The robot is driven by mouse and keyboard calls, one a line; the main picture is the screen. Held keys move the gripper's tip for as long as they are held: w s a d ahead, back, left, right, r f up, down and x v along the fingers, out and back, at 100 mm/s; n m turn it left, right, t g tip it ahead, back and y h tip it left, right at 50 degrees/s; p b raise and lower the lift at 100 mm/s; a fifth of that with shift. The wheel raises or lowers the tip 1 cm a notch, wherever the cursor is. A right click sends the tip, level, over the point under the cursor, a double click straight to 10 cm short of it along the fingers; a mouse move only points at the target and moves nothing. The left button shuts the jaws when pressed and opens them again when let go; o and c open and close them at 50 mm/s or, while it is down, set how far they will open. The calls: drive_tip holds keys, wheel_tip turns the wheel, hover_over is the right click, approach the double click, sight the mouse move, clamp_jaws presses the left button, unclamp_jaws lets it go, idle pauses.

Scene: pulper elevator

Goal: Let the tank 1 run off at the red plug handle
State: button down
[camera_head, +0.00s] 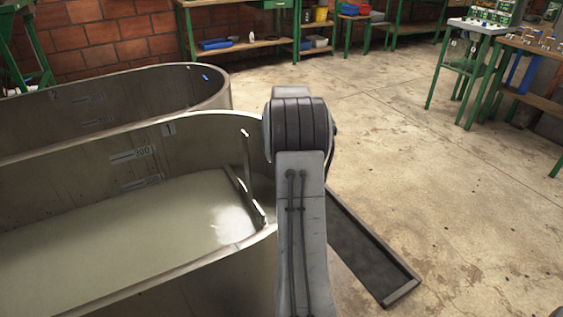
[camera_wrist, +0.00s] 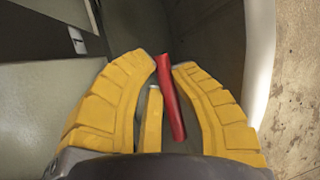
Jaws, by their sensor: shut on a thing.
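Tank 1 (camera_head: 195,130) is the nearer metal tank with a "1" on its inner wall, at the left of the head view. Pale cloudy liquid (camera_head: 110,225) lies in it, well below the rim. The red plug handle (camera_wrist: 172,97) is a slim red bar in the middle of the wrist view, slightly tilted. My gripper (camera_wrist: 163,68) has its yellow fingers closed around the bar, with its ends free. In the head view my arm hides the gripper and handle at the tank's rounded right end. The plug itself is not visible.
Tank 2 (camera_head: 150,80) stands just behind tank 1. A thin upright rod (camera_head: 247,160) is inside tank 1. A dark floor channel (camera_head: 365,250) runs at the tank's right end. Green-legged workbenches (camera_head: 240,44) line the back. The concrete floor (camera_head: 450,190) to the right is clear.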

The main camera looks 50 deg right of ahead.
wheel_tip(320, 180, up, 10)
drive_tip(key=p, duration=0.8)
drive_tip(key=shift+w+p, duration=0.15)
drive_tip(key=shift+p, duration=0.2)
drive_tip(key=c, duration=1.3)
unclamp_jaws()
drive_tip(key=shift+f, duration=0.2)
drive_tip(key=v, duration=1.2)
